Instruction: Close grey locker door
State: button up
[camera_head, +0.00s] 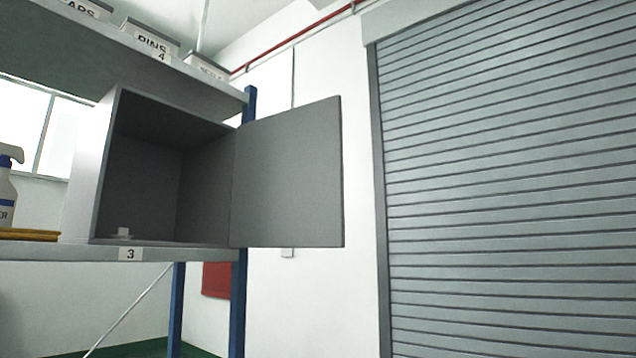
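The grey locker (78,178) stands on the shelf marked 3, at the left of the head view. Its grey door (290,178) hangs wide open, hinged on the locker's right edge and swung out to the right.
The shelf (185,254) has blue posts (238,305). A spray bottle (7,195) and something yellow (28,235) sit left of the locker. Labelled boxes (150,42) stand on the upper shelf. A roller shutter (510,190) fills the right. No obstacle shows in front of the door.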

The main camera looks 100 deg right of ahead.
aim_at(288, 182)
jog(key=k+l, duration=0.2)
jog(key=l, duration=0.15)
jog(key=k+l, duration=0.25)
jog(key=k+l+z, duration=0.1)
jog(key=l, duration=0.35)
jog(key=k+l, duration=0.55)
jog(key=l, duration=0.2)
jog(key=k+l, duration=0.2)
jog(key=l, duration=0.15)
jog(key=k+l+z, duration=0.1)
jog(key=l, duration=0.3)
jog(key=k+l, duration=0.3)
jog(key=l, duration=0.1)
